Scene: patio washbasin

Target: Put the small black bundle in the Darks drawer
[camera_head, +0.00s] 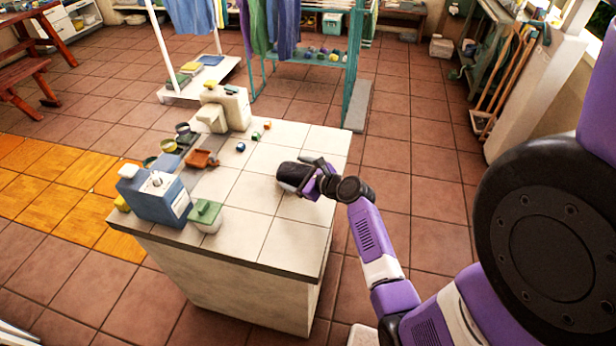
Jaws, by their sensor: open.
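A black bundle-like shape (291,174) is at the right part of the white tiled counter (284,240), right at my gripper. My gripper (305,184) is low over the counter top, with its purple and dark parts against the right side of the dark shape. The jaws are open; the fingertips are small here, and I cannot tell whether they touch or straddle the dark shape. No drawer with a readable Darks label shows.
A blue-grey container (156,196), a green-lidded tub (206,215), a brown piece (203,159) and a cream machine (225,107) stand on the counter's left and back. Small coloured items (241,147) lie mid-counter. A clothes rack stands behind. Tiled floor (415,140) is clear to the right.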

